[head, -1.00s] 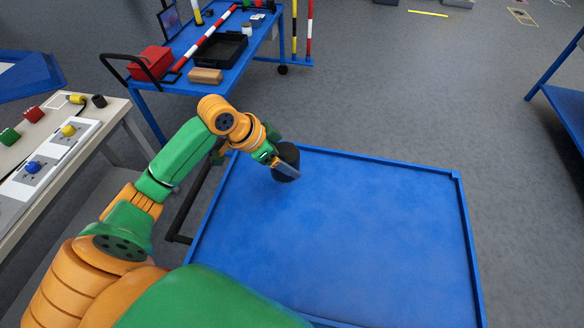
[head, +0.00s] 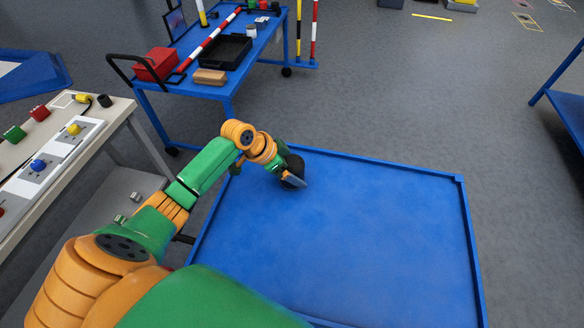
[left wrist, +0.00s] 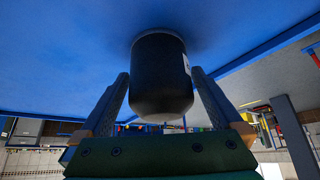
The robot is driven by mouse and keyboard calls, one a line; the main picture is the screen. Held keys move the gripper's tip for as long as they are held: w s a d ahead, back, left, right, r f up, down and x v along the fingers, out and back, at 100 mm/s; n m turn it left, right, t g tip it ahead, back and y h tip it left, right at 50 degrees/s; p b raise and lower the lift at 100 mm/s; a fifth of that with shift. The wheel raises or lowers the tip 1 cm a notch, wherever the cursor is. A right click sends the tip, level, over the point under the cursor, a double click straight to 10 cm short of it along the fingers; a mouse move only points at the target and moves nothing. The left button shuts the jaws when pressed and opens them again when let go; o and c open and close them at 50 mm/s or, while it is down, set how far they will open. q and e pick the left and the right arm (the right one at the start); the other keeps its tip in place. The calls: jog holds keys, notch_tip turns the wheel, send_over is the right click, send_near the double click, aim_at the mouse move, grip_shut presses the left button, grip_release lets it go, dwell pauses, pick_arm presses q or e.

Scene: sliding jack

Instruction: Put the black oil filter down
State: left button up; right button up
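The black oil filter (head: 296,163) is at the far left part of the blue tray-topped surface (head: 360,240), just inside its far rim. My left gripper (head: 294,178) is at the filter. In the left wrist view the dark, rounded filter (left wrist: 161,80) sits between the two fingers (left wrist: 161,90), which appear to press on its sides. Its far end is at or very close to the blue surface; I cannot tell if it touches. My right gripper is not in view.
The blue surface is otherwise bare, with a raised rim. Behind it stands a blue cart (head: 190,87) with a red box (head: 156,64), a black tray (head: 225,52) and a brown block (head: 210,76). A bench with coloured connectors (head: 73,129) stands at left.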

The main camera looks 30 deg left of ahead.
pick_arm(q)
jog(key=shift+r, duration=0.1)
jog(key=v, duration=1.2)
